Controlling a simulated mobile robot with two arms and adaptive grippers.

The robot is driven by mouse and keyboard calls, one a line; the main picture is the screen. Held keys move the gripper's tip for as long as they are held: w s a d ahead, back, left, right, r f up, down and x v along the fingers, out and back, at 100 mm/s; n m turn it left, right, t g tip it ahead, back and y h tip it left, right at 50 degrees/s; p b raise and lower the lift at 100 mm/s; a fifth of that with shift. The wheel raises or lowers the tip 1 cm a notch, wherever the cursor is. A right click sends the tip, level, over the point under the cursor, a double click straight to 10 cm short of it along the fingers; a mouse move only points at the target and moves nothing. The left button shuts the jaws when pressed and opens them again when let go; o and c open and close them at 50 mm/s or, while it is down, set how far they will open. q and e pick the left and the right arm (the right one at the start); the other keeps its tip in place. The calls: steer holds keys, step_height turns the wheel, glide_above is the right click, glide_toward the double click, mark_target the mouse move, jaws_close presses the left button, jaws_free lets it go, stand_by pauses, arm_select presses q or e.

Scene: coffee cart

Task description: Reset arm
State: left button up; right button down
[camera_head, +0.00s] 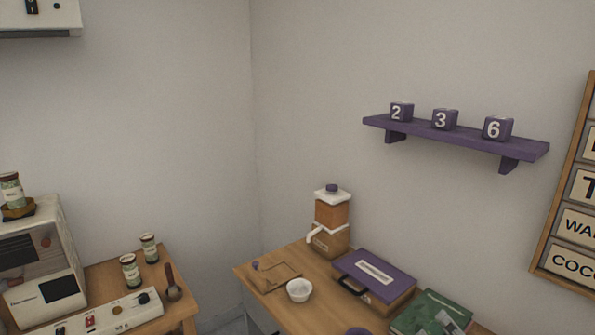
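Neither of my arms nor grippers shows in the head view. The view takes in two wooden tables in a room corner. On the right table (284,307) stand a white bowl (299,291), an orange and white dispenser (332,216) with a spout, a purple-topped case (374,273) and a green book or box (432,315). Whether my grippers hold anything cannot be seen.
A white machine (38,262) stands on the left table, with two jars (130,271) (150,248), a dark-handled tool (171,284) and a white switch panel (108,313). A purple shelf (455,137) holds three number blocks. A letter board (573,225) hangs at the right. A gap separates the tables.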

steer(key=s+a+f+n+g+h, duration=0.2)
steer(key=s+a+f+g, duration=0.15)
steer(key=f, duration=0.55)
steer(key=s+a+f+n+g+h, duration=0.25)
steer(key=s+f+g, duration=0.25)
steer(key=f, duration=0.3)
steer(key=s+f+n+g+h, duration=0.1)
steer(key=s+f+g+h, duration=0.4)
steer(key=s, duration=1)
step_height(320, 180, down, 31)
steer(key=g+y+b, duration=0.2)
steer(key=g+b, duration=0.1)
steer(key=b, duration=0.2)
arm_select(q)
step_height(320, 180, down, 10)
steer(key=b, duration=0.5)
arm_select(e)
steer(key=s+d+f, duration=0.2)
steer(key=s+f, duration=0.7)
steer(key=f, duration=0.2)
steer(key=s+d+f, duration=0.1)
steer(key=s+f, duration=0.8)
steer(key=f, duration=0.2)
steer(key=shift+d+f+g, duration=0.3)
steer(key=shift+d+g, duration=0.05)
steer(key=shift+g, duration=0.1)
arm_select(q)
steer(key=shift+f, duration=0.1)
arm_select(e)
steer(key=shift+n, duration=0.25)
